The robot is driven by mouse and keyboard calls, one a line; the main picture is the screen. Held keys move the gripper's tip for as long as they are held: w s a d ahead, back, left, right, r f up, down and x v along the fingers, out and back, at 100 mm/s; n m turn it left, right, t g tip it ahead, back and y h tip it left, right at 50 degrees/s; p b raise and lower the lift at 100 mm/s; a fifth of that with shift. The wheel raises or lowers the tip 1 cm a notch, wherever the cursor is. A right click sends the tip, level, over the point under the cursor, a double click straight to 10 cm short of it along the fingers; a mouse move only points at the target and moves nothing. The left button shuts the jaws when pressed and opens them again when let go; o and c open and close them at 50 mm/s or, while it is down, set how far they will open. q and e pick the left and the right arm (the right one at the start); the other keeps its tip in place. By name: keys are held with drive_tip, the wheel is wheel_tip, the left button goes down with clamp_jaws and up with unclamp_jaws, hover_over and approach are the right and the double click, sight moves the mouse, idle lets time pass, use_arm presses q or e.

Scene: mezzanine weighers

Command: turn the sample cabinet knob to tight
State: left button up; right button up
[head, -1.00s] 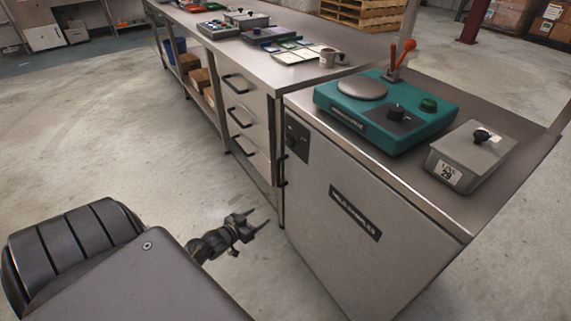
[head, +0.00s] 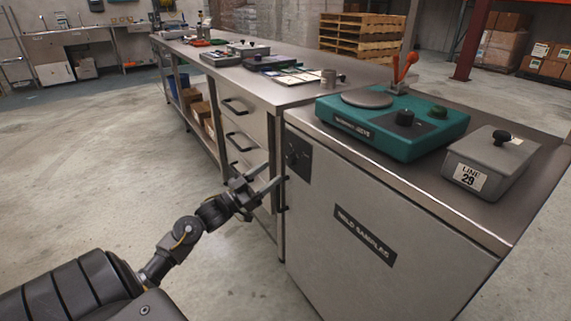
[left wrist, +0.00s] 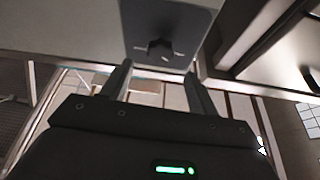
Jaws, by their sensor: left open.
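The sample cabinet (head: 350,270) is a steel box with a "HELD SAMPLES" label on its front. Its dark knob (head: 292,157) sits on a black plate (head: 303,165) at the upper left of that front. In the left wrist view the knob (left wrist: 160,50) shows on its dark plate, beyond and between the fingertips. My left gripper (head: 262,184) is open and empty, with its fingers pointing at the cabinet just below and left of the knob. The fingers (left wrist: 158,82) appear apart from the knob. My right gripper is not in view.
A teal scale (head: 395,125) with an orange-handled lever (head: 404,68) and a grey box marked "LINE 29" (head: 490,165) stand on the cabinet top. A bench with drawers (head: 245,125) adjoins at the left. The floor at left is clear.

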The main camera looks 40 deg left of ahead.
sight(288, 160)
use_arm(q)
drive_tip(key=x, duration=0.7)
drive_tip(key=shift+b, duration=0.3)
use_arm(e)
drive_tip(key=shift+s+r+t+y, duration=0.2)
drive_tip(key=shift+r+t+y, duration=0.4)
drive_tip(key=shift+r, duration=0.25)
use_arm(q)
drive_tip(key=c, duration=1)
